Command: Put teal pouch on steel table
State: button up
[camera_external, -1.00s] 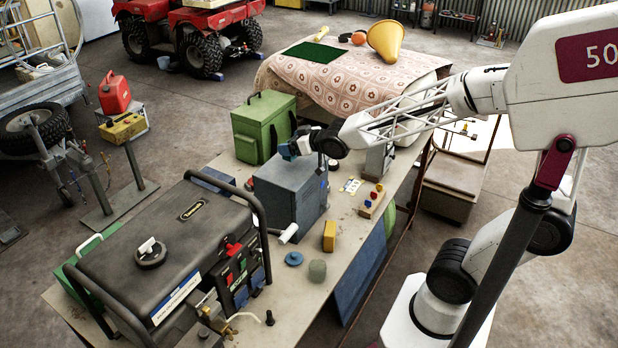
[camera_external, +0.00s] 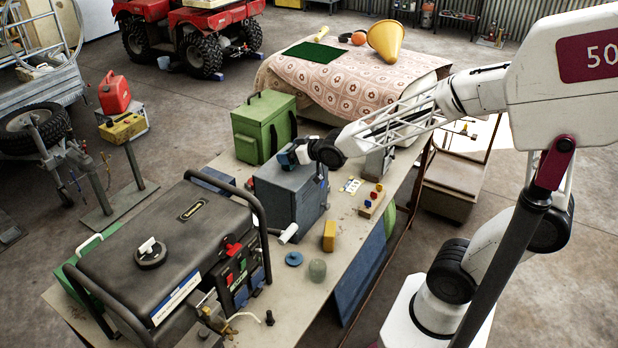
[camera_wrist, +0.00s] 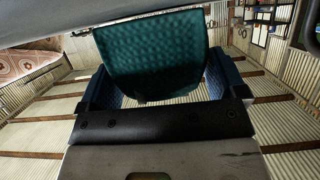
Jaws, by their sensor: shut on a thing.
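The teal pouch (camera_wrist: 150,55) shows in the wrist view, upright between the two blue fingers of my gripper (camera_wrist: 168,88). My gripper is shut on it. In the external view my gripper (camera_external: 289,157) is over the top of a grey-blue box; the pouch is not clearly visible there. A long pale-topped table (camera_external: 300,297) carries this box and other items. I cannot tell for certain from its surface whether it is the steel table.
The grey-blue box (camera_external: 290,197) stands below my gripper. A generator (camera_external: 160,255) fills the table's near left, and a green case (camera_external: 264,127) stands behind. A yellow block (camera_external: 329,236) and blue disc (camera_external: 293,259) lie nearby. A cloth-covered surface (camera_external: 350,85) holds an orange cone (camera_external: 386,40).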

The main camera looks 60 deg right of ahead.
dwell(0.3)
jog(key=o, duration=0.6)
jog(key=shift+f, duration=0.1)
jog(key=shift+o, duration=0.2)
jog(key=shift+r, duration=0.2)
jog(key=shift+s+r, duration=0.25)
jog(key=shift+s, duration=0.35)
jog(key=v, duration=1)
jog(key=shift+s, duration=0.3)
jog(key=shift+r, duration=0.15)
